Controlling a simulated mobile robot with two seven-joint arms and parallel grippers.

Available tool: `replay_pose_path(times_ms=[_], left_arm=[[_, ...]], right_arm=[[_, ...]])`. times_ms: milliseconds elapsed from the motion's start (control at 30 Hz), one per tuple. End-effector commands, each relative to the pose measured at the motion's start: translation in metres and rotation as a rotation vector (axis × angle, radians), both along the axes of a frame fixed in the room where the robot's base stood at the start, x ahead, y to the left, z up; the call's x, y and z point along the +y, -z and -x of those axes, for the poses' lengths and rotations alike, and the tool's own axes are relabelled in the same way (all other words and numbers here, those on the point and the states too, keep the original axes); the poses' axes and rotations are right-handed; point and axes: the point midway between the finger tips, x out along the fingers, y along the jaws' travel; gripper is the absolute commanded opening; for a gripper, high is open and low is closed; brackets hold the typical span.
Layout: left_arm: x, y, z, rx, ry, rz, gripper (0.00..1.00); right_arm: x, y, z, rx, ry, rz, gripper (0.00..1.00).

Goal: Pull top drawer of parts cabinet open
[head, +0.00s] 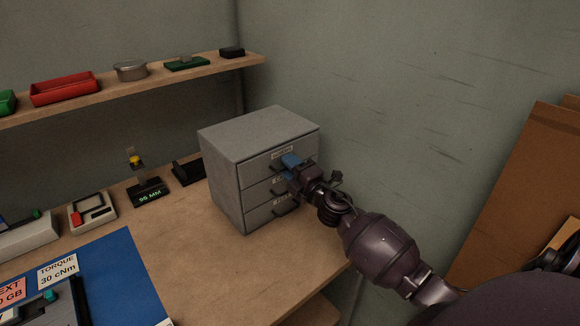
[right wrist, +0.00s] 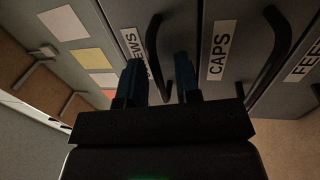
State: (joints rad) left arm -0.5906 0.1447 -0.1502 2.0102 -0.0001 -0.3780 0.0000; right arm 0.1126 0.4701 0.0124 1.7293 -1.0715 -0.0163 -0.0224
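The grey parts cabinet (head: 228,180) stands on the wooden bench against the wall. Its front has three labelled drawers with dark bar handles, and the top drawer (head: 255,168) looks closed. My right gripper (head: 291,168) is at the top drawer's handle (head: 275,169). In the right wrist view, my right gripper (right wrist: 161,78) has its two blue fingers apart. The handle (right wrist: 156,55) of the drawer whose label ends in "EWS" lies between them. I cannot tell whether a finger touches it. My left gripper is not in view.
In the right wrist view, the "CAPS" drawer's handle (right wrist: 270,50) is close to the right of my fingers. A shelf (head: 150,85) with trays is at upper left. Brown cardboard (head: 520,190) leans at right. Bench space (head: 190,245) left of the cabinet is clear.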

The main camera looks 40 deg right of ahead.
Motion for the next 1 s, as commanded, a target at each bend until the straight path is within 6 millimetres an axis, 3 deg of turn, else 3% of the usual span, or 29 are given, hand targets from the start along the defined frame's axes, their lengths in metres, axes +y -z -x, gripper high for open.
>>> replay_pose_path(times_ms=[67, 267, 667, 1000], left_arm=[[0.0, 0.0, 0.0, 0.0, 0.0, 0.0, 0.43], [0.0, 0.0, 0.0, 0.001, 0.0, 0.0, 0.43], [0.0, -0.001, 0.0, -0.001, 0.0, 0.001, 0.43], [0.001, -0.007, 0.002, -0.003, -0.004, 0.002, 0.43]], right_arm=[[0.0, 0.0, 0.0, 0.0, 0.0, 0.0, 0.31], [0.0, 0.0, 0.0, 0.0, 0.0, 0.0, 0.0], [-0.001, 0.0, 0.007, 0.0, 0.001, -0.001, 0.0], [-0.006, 0.001, 0.066, 0.002, 0.001, -0.003, 0.0]])
